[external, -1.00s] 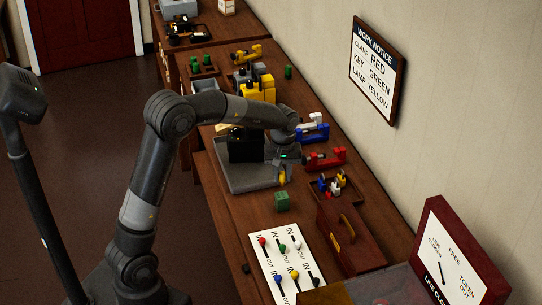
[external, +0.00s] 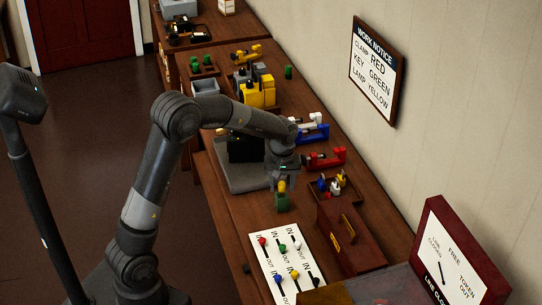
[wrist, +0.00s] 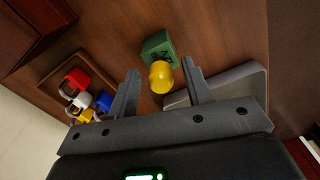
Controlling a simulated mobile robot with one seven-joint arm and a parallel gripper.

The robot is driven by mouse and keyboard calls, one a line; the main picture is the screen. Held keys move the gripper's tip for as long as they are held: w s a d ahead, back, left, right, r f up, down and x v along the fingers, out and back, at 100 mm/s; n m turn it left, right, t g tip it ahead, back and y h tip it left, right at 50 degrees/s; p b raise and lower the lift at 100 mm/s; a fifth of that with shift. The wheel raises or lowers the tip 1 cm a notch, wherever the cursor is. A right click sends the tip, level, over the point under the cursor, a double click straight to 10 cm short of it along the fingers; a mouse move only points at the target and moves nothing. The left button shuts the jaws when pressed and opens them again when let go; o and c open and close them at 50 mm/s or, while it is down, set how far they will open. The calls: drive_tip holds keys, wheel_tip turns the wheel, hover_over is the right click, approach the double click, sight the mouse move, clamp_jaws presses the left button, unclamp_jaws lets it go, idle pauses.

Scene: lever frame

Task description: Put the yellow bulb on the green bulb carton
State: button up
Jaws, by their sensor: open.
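The yellow bulb (external: 282,186) shows directly above the green bulb carton (external: 282,203), and its lower end appears to meet the carton's top. In the wrist view the bulb (wrist: 160,77) lies between my two fingers, with a gap visible on each side. The carton (wrist: 156,47) shows just beyond it, partly covered by the bulb. My gripper (external: 284,184) is open around the bulb, over the carton. Its fingers (wrist: 160,72) are apart in the wrist view. Whether the bulb sits fully on the carton is hard to tell.
A tray of coloured padlocks (external: 333,188) and a brown box (external: 350,238) stand to the right. A white lever panel (external: 283,262) lies in front. A grey tray (external: 238,179) is to the left. Red (external: 325,158) and blue clamps stand behind.

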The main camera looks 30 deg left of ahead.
sight(282, 183)
wheel_tip(282, 183, up, 12)
drive_tip(key=s+a+r+m+t, duration=0.1)
drive_tip(key=s+a+r, duration=0.4)
drive_tip(key=s+a, duration=0.15)
drive_tip(key=s+a+m+t, duration=0.2)
drive_tip(key=s+a, duration=0.4)
drive_tip(key=s, duration=0.4)
drive_tip(key=s+a+m+t, duration=0.2)
drive_tip(key=s+a+m, duration=0.1)
drive_tip(key=s+a, duration=0.4)
drive_tip(key=shift+s+f+t, duration=0.3)
drive_tip(key=shift+s+f, duration=0.05)
drive_tip(key=shift+s, duration=1.45)
drive_tip(key=shift+a, duration=0.1)
